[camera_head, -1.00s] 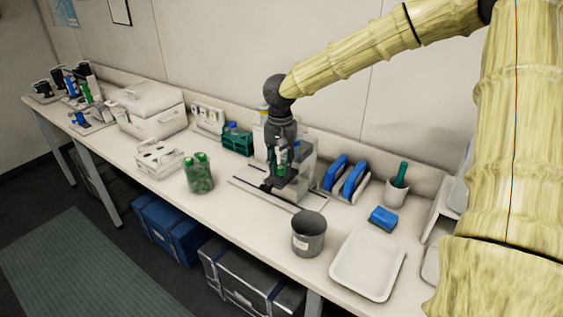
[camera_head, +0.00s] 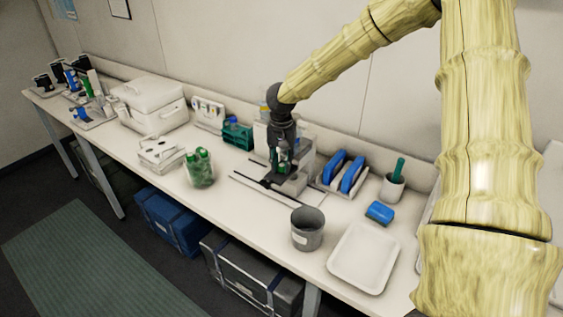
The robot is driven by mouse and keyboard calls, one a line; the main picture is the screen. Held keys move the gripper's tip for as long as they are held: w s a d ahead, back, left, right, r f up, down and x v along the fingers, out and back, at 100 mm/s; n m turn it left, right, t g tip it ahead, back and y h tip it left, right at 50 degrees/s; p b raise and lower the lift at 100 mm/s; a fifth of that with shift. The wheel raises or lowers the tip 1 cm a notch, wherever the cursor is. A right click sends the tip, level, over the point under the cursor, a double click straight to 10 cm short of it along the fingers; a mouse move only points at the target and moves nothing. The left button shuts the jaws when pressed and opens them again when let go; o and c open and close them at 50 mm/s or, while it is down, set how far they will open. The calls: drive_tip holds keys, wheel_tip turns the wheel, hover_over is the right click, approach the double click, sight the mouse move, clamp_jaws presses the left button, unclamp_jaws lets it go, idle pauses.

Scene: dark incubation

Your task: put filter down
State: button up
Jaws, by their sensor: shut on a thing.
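My gripper (camera_head: 281,168) points down over the grey stand (camera_head: 296,180) in the middle of the bench, close to its dark base. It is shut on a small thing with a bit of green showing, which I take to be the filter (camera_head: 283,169). The fingers hide most of it, and its shape is too small to make out. I cannot tell whether it touches the stand.
A grey bin (camera_head: 307,236) and white tray (camera_head: 345,275) stand at the front right. Blue items in a rack (camera_head: 353,178), a blue block (camera_head: 379,212) and a cup (camera_head: 392,190) are on the right. A jar with green caps (camera_head: 200,172) stands left. Bare bench lies before the stand.

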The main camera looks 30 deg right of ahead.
sight(281, 164)
drive_tip(key=shift+f, duration=0.35)
drive_tip(key=shift+f, duration=0.25)
drive_tip(key=o, duration=0.7)
drive_tip(key=shift+r, duration=0.1)
drive_tip(key=shift+r, duration=0.55)
wheel_tip(281, 164, up, 12)
drive_tip(key=b, duration=0.3)
